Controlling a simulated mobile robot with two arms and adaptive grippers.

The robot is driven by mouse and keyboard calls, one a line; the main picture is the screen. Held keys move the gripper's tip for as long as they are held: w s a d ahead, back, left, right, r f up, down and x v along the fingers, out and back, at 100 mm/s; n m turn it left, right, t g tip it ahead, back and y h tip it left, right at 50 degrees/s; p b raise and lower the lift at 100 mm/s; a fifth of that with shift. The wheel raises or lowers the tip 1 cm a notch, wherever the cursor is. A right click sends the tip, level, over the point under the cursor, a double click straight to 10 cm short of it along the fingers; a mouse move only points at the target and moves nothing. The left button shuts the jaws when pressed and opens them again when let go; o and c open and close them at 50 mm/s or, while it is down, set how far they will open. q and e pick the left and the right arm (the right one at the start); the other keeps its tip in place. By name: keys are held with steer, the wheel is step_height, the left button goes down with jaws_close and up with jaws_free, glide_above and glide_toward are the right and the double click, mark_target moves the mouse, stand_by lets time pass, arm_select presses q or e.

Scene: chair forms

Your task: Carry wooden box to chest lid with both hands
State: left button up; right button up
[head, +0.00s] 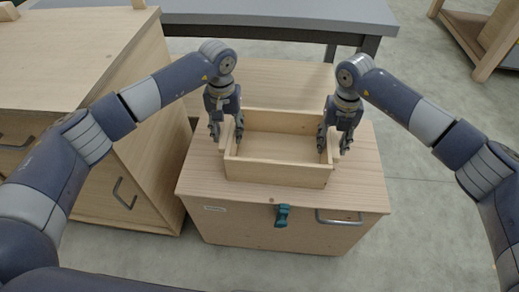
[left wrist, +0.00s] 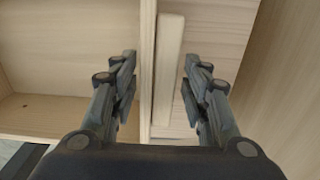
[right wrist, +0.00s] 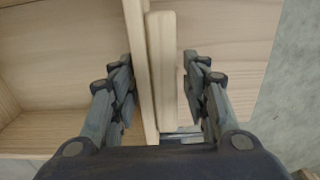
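The wooden box (head: 275,172) is an open, pale, empty tray-like box. It sits level over the chest lid (head: 355,185), the light wooden top of a low chest. My left gripper (head: 226,132) is at the box's left side and my right gripper (head: 334,140) at its right side. In the left wrist view the open fingers (left wrist: 158,85) stand on both sides of the box wall and its handle strip (left wrist: 170,70), with gaps. In the right wrist view the open fingers (right wrist: 160,88) likewise straddle the wall and handle strip (right wrist: 161,70), apart from them.
A teal latch (head: 283,215) and a metal handle (head: 338,217) are on the chest front. A larger wooden cabinet (head: 70,60) stands close on the left. A grey table (head: 290,18) is behind. Grey floor (head: 420,210) is clear to the right.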

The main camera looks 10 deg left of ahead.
arm_select(q)
steer(key=shift+r, duration=0.1)
arm_select(e)
steer(key=shift+a, duration=0.1)
steer(key=shift+r, duration=0.3)
arm_select(q)
step_height(320, 180, up, 12)
arm_select(e)
step_height(320, 180, up, 12)
steer(key=shift+f, duration=0.2)
stand_by(0.3)
stand_by(0.4)
